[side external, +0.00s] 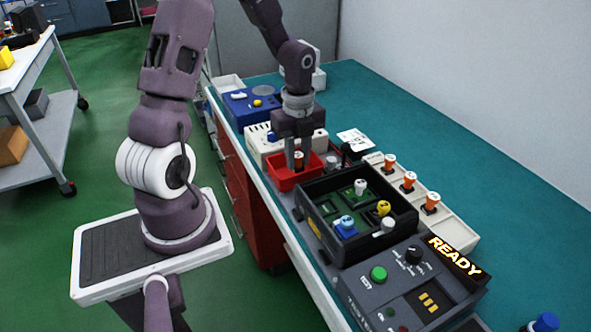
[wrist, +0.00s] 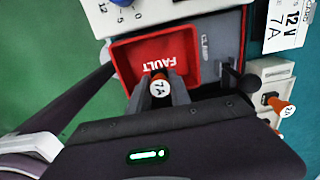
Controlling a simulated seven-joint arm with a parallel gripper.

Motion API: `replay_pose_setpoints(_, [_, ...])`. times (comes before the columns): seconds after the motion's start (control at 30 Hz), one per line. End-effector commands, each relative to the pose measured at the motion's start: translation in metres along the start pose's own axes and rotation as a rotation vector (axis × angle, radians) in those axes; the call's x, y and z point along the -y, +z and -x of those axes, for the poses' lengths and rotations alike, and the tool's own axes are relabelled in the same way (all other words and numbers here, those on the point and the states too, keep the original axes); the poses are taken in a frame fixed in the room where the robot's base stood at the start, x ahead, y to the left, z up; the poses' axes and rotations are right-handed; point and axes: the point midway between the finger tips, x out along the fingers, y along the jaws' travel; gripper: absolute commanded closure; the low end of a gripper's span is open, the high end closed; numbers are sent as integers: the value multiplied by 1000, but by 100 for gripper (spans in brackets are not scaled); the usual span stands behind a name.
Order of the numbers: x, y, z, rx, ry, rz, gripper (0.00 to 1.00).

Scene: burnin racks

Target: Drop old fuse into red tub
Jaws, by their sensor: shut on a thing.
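My gripper (wrist: 158,92) is shut on an orange fuse with a white cap marked 7A (wrist: 159,88). In the side external view the fuse (side external: 298,158) is between the fingers, upright, over the red tub (side external: 285,181). In the wrist view the red tub (wrist: 122,50) has FAULT on its inside, and the fuse shows in front of its floor. I cannot tell whether the fuse touches the tub's floor. The fingers hide part of the fuse and the tub.
Right of the tub is a black open box (side external: 333,241) with several coloured parts. A pale rack (side external: 455,232) behind it holds orange fuses. A tester panel (side external: 405,285) with a lit READY sign stands in front. A cream unit (side external: 262,145) is behind the tub. The teal bench is clear at right.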

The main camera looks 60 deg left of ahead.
Motion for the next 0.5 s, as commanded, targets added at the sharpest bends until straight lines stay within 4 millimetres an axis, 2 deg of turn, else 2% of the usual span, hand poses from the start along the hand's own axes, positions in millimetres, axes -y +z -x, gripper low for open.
replay_pose_setpoints(0.1, [0, 0, 0, 0, 0, 0, 100])
replay_pose_setpoints(0.13, [0, 0, 0, 0, 0, 0, 72])
replay_pose_setpoints(0.23, [0, 0, 0, 0, 0, 0, 52])
replay_pose_setpoints(0.5, [0, 0, 1, 0, 0, 0, 50])
